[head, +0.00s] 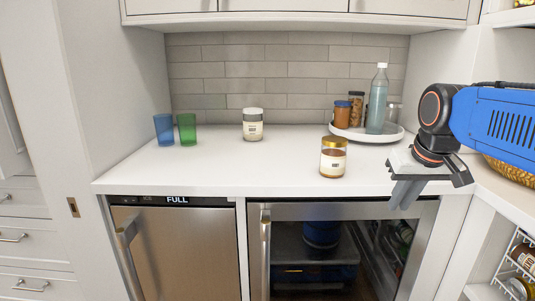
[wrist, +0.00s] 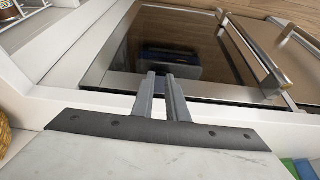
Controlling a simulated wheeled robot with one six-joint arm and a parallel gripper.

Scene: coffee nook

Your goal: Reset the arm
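My gripper (head: 402,203) hangs at the right, in front of the counter's front edge and above the glass-door fridge, with its grey fingers pointing down. In the wrist view my gripper (wrist: 160,78) shows two fingers with a narrow gap between them and nothing held. The blue arm reaches in from the right edge of the head view.
A gold-lidded jar (head: 333,157) stands on the white counter (head: 225,170) left of my gripper. A round tray (head: 393,137) with bottles and jars is behind. A white-labelled jar (head: 252,124), green glass (head: 187,129) and blue glass (head: 164,129) stand farther left. The counter's left front is clear.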

